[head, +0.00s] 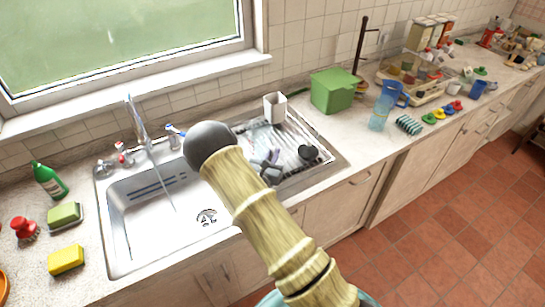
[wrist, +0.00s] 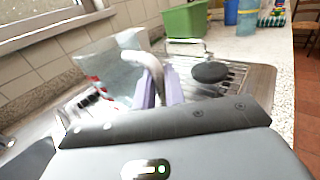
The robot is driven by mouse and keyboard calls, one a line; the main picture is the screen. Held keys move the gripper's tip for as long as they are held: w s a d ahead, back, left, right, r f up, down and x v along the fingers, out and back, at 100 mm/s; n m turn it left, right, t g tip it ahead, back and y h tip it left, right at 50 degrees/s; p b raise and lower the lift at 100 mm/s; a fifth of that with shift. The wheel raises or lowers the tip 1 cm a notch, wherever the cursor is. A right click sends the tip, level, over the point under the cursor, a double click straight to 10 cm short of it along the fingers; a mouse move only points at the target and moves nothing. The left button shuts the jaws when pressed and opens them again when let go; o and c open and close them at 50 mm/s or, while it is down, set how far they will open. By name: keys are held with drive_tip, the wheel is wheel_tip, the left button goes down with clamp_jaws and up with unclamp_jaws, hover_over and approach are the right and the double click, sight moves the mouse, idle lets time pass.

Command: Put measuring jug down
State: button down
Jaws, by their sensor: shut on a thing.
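The measuring jug (wrist: 110,62) is clear with red markings and a curved grey handle. It shows on the left in the wrist view. My gripper (wrist: 158,88) is shut on its handle, with a pale purple finger on either side. In the head view my gripper (head: 268,167) is over the near left part of the drainboard (head: 318,142), beside the sink. The jug is hard to make out there. I cannot tell whether its base touches the drainboard.
The steel sink (head: 130,232) with running tap is to the left. A black round item (head: 308,153) lies on the drainboard, and a white container (head: 275,107) stands at its back. A green box (head: 333,91) and a blue pitcher (head: 385,105) stand further right on the counter.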

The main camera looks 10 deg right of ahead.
drive_tip(key=shift+f, duration=0.8)
drive_tip(key=shift+f, duration=0.15)
drive_tip(key=c, duration=1.5)
unclamp_jaws()
drive_tip(key=shift+o, duration=0.2)
drive_tip(key=b+v, duration=0.3)
drive_tip(key=v, duration=0.9)
